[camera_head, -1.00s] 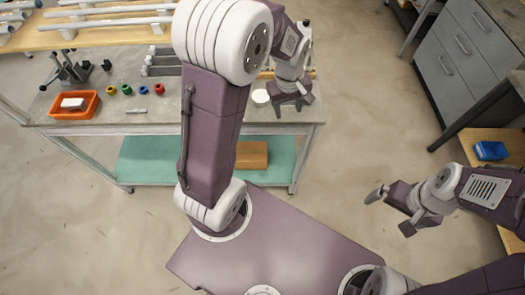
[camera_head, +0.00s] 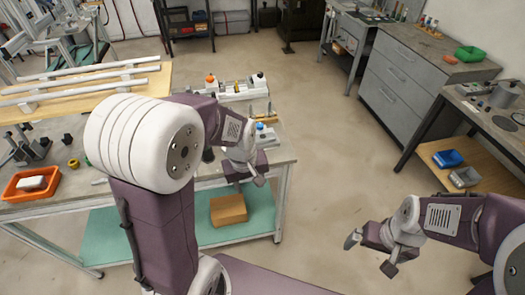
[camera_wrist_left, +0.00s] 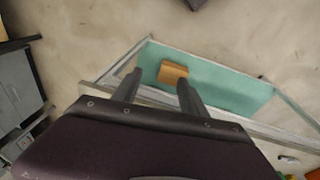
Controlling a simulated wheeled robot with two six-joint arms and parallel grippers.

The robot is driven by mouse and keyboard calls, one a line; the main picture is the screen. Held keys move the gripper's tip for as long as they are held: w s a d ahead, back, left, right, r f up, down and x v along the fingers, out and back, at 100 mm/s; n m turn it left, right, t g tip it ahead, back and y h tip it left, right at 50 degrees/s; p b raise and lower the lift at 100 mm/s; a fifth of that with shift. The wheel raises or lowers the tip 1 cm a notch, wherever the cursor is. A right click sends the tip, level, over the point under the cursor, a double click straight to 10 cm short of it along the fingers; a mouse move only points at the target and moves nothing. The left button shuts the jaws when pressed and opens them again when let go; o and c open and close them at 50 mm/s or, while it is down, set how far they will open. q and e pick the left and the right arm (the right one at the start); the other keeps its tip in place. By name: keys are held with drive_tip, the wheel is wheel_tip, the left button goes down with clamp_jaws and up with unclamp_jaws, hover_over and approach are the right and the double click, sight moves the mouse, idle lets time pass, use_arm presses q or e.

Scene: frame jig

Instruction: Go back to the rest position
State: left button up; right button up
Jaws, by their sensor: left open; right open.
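My left gripper (camera_head: 246,178) is beside the right end of the workbench, partly hidden behind its own wrist in the head view. In the left wrist view its two fingers (camera_wrist_left: 158,84) stand apart with nothing between them touching. Beyond them a brown box (camera_wrist_left: 172,73) lies on the green lower shelf (camera_wrist_left: 228,88). My right gripper (camera_head: 370,253) is over bare floor at the right, with its fingers apart and empty.
The workbench (camera_head: 75,205) carries an orange bin (camera_head: 14,192) and a white fixture (camera_head: 236,90). Grey drawers (camera_head: 395,85) and a side table with a blue bin (camera_head: 447,158) stand at the right. The floor between is clear.

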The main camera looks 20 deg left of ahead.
use_arm(q)
drive_tip(key=s+f+m, duration=0.3)
drive_tip(key=s+m, duration=0.3)
drive_tip(key=s, duration=0.2)
drive_tip(key=shift+d+m+g, duration=0.25)
drive_tip(key=shift+m+g, duration=0.05)
drive_tip(key=shift+m, duration=0.1)
idle(0.5)
